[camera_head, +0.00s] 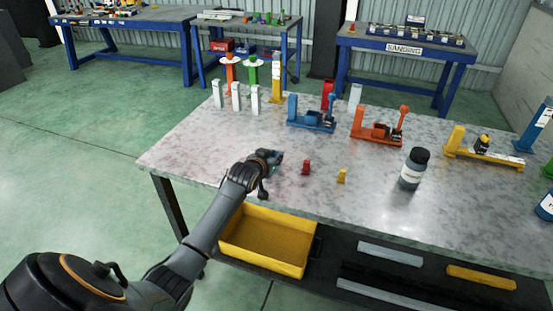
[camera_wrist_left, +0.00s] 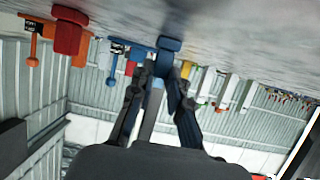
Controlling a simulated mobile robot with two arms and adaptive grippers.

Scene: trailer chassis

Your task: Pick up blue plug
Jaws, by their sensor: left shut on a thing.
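My left gripper (camera_head: 272,162) is at the near left part of the grey worktable (camera_head: 200,150), low over its top. The left wrist view, which is upside down, shows the two fingers (camera_wrist_left: 162,72) shut on the blue plug (camera_wrist_left: 168,44). The plug's wider blue end sticks out past the fingertips, close to the table surface. I cannot tell whether it touches the table. In the head view the gripper hides most of the plug. My right gripper is not in view.
A red plug (camera_head: 306,167) and a yellow plug (camera_head: 342,176) stand right of the gripper. A dark bottle (camera_head: 413,168) is farther right. Blue (camera_head: 311,121), orange (camera_head: 376,133) and yellow (camera_head: 482,152) fixtures stand behind. A yellow bin (camera_head: 262,262) is below the table's front edge.

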